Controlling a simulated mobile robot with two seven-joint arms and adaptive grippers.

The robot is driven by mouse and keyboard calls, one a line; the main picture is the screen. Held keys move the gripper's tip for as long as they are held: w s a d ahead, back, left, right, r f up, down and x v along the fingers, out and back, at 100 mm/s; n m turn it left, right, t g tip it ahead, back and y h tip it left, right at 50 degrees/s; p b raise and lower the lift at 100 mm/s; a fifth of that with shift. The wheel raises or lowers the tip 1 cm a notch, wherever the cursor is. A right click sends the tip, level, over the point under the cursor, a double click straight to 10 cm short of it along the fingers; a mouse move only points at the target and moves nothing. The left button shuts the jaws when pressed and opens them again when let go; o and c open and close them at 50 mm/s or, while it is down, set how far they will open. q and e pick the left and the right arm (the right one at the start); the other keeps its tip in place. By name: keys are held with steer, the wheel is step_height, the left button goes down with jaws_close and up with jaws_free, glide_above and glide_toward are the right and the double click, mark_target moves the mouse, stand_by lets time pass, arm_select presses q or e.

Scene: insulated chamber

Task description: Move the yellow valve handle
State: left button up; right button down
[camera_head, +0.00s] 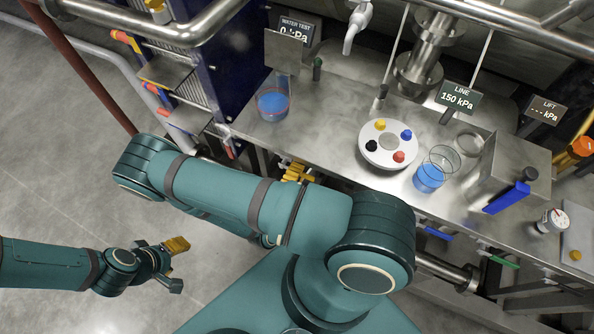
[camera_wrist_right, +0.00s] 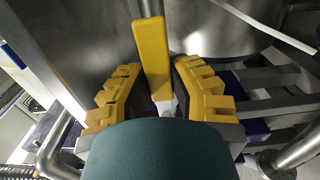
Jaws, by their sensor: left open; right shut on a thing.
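The yellow valve handle (camera_wrist_right: 152,50) is a flat bar that stands out between the fingers in the right wrist view. My right gripper (camera_wrist_right: 158,95) is shut on it, with a yellow ridged finger on each side. In the head view my right arm covers most of that spot. Only yellow finger parts of my right gripper (camera_head: 297,172) show there, below the counter's front edge, and I cannot make out the handle. My left gripper (camera_head: 177,265) is open and empty over the grey floor, well away from the handle.
The steel counter (camera_head: 330,140) holds a round tray (camera_head: 389,158) with coloured knobs, a beaker of blue liquid (camera_head: 430,176) and another beaker (camera_head: 272,104). Blue (camera_head: 435,233) and green (camera_head: 503,261) handles sit under its front edge. A blue-framed rack (camera_head: 195,75) stands at left.

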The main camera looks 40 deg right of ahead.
steer(key=c, duration=0.8)
jaws_free()
steer(key=shift+a, duration=0.1)
steer(key=v, duration=1.2)
steer(key=shift+s, duration=0.1)
